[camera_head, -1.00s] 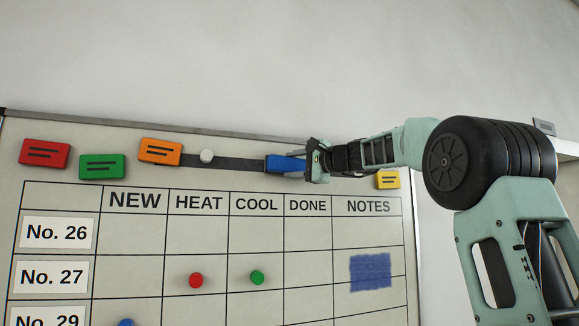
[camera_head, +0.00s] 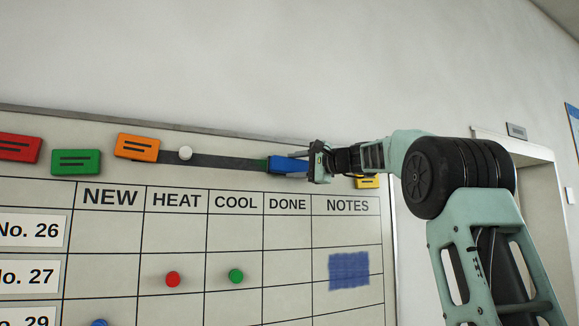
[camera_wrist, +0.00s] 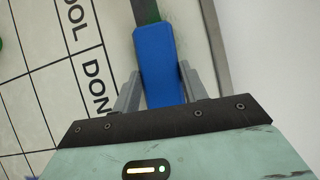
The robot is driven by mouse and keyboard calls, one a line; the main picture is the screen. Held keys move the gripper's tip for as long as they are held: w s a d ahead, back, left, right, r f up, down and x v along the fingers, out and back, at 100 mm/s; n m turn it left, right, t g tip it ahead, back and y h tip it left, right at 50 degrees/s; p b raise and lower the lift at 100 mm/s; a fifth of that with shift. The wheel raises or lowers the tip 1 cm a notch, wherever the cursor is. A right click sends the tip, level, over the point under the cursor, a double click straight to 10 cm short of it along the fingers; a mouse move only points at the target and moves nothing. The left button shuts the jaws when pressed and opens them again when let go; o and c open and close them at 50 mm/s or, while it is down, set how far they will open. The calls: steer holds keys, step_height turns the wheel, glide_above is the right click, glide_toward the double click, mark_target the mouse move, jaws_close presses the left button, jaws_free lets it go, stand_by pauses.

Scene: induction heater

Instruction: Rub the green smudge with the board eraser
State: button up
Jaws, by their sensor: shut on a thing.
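My gripper (camera_head: 316,162) is shut on a blue block (camera_head: 289,165), which looks like the board eraser. The block is at the right end of a dark strip (camera_head: 225,161) along the top of the whiteboard. In the wrist view the blue block (camera_wrist: 157,60) lies between the two grey fingers. A small dark green patch (camera_head: 264,163) shows at the strip's end beside the block; I cannot tell whether it is a smudge. A clear blue smudge (camera_head: 349,270) is in the NOTES column, row No. 27. I see no clear green smudge there.
Red (camera_head: 18,148), green (camera_head: 76,161), orange (camera_head: 137,146) and yellow (camera_head: 368,182) blocks sit along the board's top. A doorway (camera_head: 535,190) is at the right.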

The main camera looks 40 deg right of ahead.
mark_target(281, 163)
steer(key=shift+w+a, duration=0.1)
